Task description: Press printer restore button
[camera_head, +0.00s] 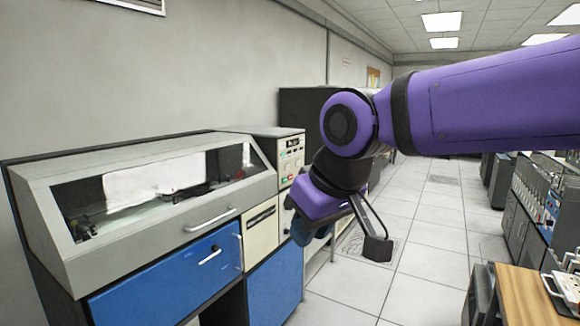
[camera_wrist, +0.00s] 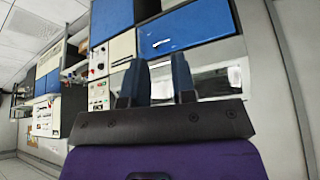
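The printer (camera_head: 150,225) is a grey and blue cabinet with a sloped glass lid, along the left wall in the head view. Its control panel (camera_head: 291,147), with small green and red buttons, is at its upper right end; which one is restore cannot be read. My gripper (camera_head: 301,228) is in front of the printer's right end, lower than the panel and apart from it as far as I can tell. In the wrist view my gripper (camera_wrist: 160,82) shows two blue fingers spread apart with nothing between them. A white panel with small controls (camera_wrist: 98,97) appears left of the fingers there.
A dark cabinet (camera_head: 300,105) stands behind the printer's right end. At right are a wooden desktop (camera_head: 530,300) and grey equipment racks (camera_head: 540,200). The tiled floor (camera_head: 425,225) between the two sides is clear.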

